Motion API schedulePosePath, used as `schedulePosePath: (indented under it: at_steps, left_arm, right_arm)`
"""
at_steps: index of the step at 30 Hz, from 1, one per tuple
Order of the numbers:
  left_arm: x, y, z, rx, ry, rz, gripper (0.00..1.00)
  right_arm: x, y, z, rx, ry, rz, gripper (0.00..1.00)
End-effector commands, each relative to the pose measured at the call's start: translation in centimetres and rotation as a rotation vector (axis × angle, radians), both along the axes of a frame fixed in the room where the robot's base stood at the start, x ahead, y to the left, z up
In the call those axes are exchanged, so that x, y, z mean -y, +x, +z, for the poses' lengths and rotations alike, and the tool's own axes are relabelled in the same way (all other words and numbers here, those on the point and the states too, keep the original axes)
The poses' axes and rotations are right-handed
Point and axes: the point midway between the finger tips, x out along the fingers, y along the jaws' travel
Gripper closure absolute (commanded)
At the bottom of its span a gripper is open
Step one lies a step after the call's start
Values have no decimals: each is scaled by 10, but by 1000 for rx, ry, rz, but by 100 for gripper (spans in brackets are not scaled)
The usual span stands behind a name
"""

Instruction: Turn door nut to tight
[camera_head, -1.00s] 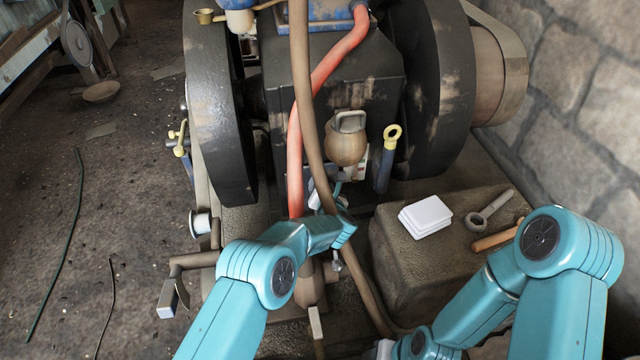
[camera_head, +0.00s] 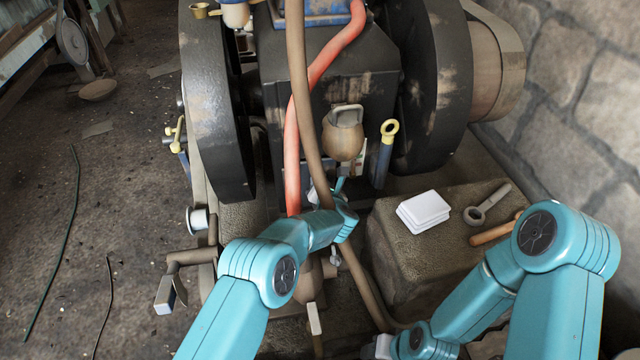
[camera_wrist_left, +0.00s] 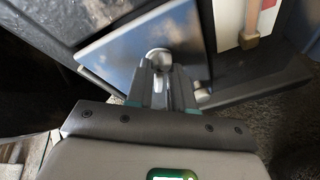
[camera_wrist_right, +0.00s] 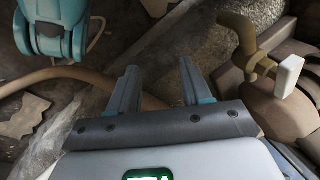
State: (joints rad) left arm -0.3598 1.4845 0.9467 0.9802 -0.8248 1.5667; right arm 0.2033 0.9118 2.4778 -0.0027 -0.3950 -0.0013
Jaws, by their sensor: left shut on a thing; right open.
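In the left wrist view, a small round metal nut (camera_wrist_left: 159,57) sits on a shiny grey door plate (camera_wrist_left: 118,52). My left gripper (camera_wrist_left: 160,75) is shut on this nut, its fingertips covering the nut's near side. In the head view my left gripper (camera_head: 338,190) reaches up to the lower front of the dark engine, below a brown round pot (camera_head: 342,142); the nut is hidden there by hoses and my wrist. My right gripper (camera_wrist_right: 158,85) is open and empty in the right wrist view, low and away from the door.
A red hose (camera_head: 292,150) and a brown hose (camera_head: 305,100) hang close to my left wrist. Black flywheels (camera_head: 215,110) flank the engine. A valve handle (camera_wrist_right: 285,75) stands right of my right gripper.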

Motion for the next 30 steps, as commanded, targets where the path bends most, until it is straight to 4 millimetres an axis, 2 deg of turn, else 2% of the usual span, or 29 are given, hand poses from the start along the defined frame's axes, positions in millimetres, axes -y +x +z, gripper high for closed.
schedulePosePath:
  at_steps: [9, 18, 30]
  left_arm:
    - [3, 0, -4, -42, 230, -1, 100]
    - [4, 1, -3, -77, 413, -1, 100]
    - [4, 1, -2, -98, 509, -1, 100]
  right_arm:
    - [3, 14, -21, 46, -9, -6, 51]
    - [5, 25, -34, 83, -16, -11, 51]
    - [6, 29, -38, 97, -19, -13, 51]
